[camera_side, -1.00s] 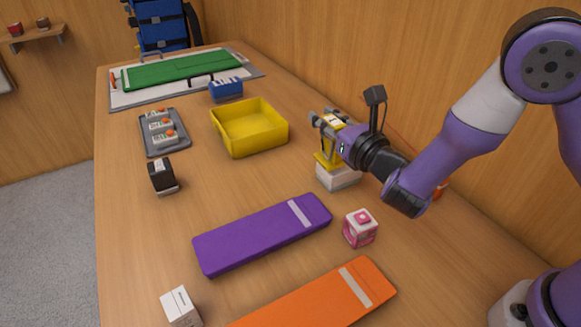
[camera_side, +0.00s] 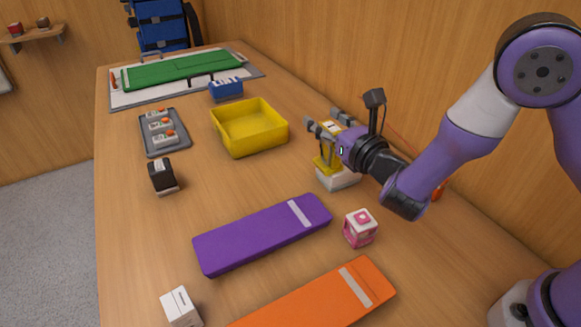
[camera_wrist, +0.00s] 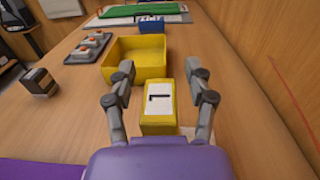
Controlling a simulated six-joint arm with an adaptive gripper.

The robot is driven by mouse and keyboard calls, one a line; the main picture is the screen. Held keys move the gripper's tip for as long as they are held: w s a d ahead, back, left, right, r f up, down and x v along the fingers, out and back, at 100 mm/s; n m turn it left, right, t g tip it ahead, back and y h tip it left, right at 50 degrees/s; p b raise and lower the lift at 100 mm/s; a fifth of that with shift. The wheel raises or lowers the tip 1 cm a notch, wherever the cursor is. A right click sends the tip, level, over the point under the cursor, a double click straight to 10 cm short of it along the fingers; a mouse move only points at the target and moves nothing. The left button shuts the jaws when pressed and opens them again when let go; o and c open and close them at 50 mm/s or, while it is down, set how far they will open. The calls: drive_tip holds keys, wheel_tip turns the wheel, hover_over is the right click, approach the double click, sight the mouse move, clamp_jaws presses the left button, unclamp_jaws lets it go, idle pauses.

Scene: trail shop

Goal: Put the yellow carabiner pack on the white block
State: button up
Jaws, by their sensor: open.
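The yellow carabiner pack (camera_side: 326,158) stands upright on the white block (camera_side: 338,179) on the right side of the table. In the wrist view the yellow pack (camera_wrist: 158,109), with a white label on top, sits between my fingers, and a corner of the white block (camera_wrist: 199,134) shows beside it. My gripper (camera_side: 325,127) is open around the top of the pack; in the wrist view my gripper (camera_wrist: 164,85) has a gap on both sides of it. My fingers partly hide the pack in the side view.
A yellow bin (camera_side: 250,128) stands left of my gripper. A pink-and-white box (camera_side: 360,228), a purple pouch (camera_side: 262,234) and an orange pouch (camera_side: 318,298) lie nearer. A black box (camera_side: 162,175) is at left. The wooden wall is close on the right.

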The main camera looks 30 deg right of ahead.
sight(337, 130)
drive_tip(key=s, duration=0.1)
drive_tip(key=s+r, duration=0.1)
drive_tip(key=s, duration=0.1)
wheel_tip(337, 130, up, 5)
drive_tip(key=shift+d+r, duration=0.1)
drive_tip(key=shift+r, duration=0.55)
drive_tip(key=shift+d+r+m, duration=0.2)
drive_tip(key=shift+d+m, duration=0.1)
drive_tip(key=shift+m, duration=0.1)
drive_tip(key=s+d+m+g+h, duration=0.5)
drive_tip(key=d+m, duration=0.4)
drive_tip(key=m, duration=1.1)
drive_tip(key=s+a+f+m+g+y, duration=0.1)
drive_tip(key=s+m+g+y, duration=0.3)
drive_tip(key=s+m, duration=1.1)
drive_tip(key=g, duration=0.3)
drive_tip(key=shift+s+a+f+y, duration=0.3)
drive_tip(key=shift+a+f, duration=0.1)
